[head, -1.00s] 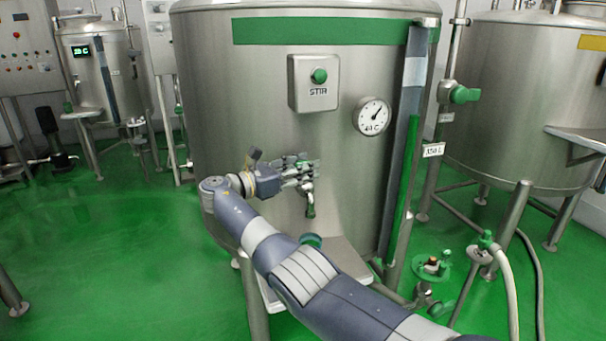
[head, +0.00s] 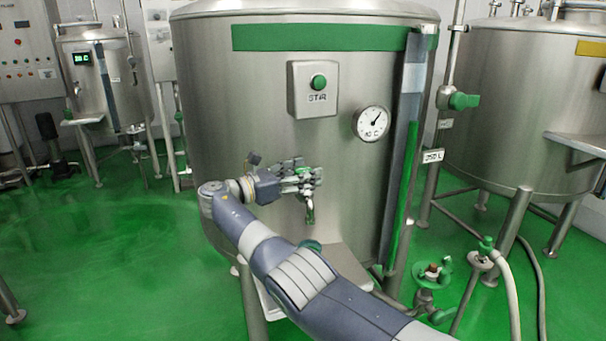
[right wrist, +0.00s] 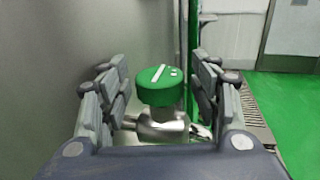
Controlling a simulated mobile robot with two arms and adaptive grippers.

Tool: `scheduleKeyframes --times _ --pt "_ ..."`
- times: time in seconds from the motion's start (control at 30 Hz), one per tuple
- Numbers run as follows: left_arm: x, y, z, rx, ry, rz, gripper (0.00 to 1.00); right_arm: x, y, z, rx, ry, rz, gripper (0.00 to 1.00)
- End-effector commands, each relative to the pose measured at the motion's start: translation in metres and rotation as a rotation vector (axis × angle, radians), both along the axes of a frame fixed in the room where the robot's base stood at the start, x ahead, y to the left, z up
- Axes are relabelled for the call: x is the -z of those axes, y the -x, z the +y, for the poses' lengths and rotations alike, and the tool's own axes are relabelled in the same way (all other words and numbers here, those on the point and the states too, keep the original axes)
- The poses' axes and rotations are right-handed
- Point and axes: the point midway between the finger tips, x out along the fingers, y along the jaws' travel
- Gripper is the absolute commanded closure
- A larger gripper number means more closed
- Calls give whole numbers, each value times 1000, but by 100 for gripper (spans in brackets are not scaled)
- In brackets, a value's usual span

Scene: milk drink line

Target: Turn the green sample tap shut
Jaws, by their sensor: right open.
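The green sample tap (right wrist: 160,86) shows in the right wrist view as a round green knob with a white line and small white marks on top, above a shiny metal body. In the head view its spout (head: 309,211) hangs below my fingers at the tank's front, and the knob is mostly hidden. My right gripper (right wrist: 157,92) is open, with its fingers on both sides of the knob; I see no clear grip on it. It also shows in the head view (head: 302,178). My left gripper is not in view.
The large steel tank (head: 240,120) stands close behind the gripper, with a STIR button box (head: 313,104), a dial (head: 371,123) and a level strip. A metal shelf (head: 343,268) lies below. A green valve (head: 462,101) and hoses are at right.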

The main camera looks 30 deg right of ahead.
Motion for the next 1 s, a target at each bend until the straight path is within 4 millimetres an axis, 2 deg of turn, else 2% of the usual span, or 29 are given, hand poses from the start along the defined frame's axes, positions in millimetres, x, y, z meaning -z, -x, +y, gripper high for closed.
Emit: scheduleKeyframes --times 0.17,0.4,0.6,1.0 --pt "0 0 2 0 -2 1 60 0 -1 8 -2 0 1 43" --pt "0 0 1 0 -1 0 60 0 0 52 -3 -1 1 43" --pt "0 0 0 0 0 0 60 0 0 68 -1 -1 2 43" --pt "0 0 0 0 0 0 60 0 1 75 1 0 0 43"
